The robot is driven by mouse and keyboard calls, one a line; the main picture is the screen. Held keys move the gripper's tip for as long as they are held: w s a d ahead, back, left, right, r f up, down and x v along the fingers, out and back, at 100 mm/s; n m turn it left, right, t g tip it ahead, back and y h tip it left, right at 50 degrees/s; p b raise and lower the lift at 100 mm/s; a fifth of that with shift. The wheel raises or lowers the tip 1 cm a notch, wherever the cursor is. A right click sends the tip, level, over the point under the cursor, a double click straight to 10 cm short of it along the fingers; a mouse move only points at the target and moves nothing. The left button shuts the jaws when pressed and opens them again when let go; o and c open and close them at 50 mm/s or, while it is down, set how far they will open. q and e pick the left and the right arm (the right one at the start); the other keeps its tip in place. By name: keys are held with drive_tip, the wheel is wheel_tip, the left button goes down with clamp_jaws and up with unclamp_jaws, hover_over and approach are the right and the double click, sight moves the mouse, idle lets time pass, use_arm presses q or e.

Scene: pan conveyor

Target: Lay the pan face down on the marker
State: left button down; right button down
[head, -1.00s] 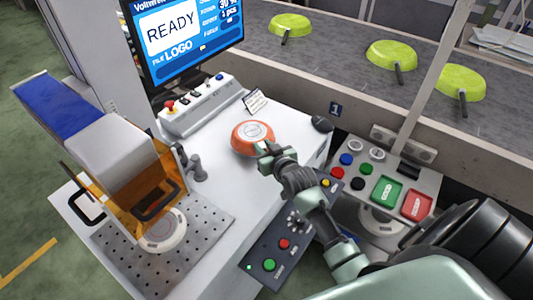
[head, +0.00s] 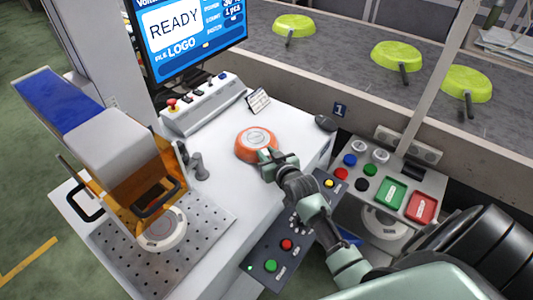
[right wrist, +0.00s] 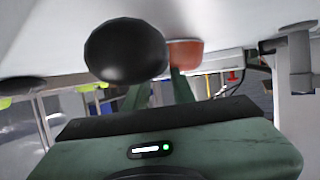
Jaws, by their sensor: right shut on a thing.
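The orange pan (head: 256,143) is face down, its pale round base up, over the white worktop left of the mouse. I cannot tell whether it touches the worktop. My right gripper (head: 271,165) is shut on its handle at the pan's near side and hides most of the handle. In the right wrist view the orange pan side (right wrist: 186,53) shows beyond the fingers, and a dark rounded shape, likely the handle end (right wrist: 125,50), is close to the camera. The marker (head: 165,232) has a round pale bed on a perforated plate, apart from the pan at left. My left gripper is out of view.
The marker's orange guard and handle (head: 158,195) stand over its bed. A grey post (head: 198,167) stands between pan and marker. A control box (head: 205,105) and small sign (head: 258,101) are behind the pan. Green pans (head: 396,55) sit on the conveyor (head: 330,45). Button panels flank my arm.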

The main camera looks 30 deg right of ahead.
idle(0.5)
drive_tip(key=c, duration=1.1)
unclamp_jaws()
drive_tip(key=shift+f, duration=0.2)
drive_tip(key=shift+v, duration=3.95)
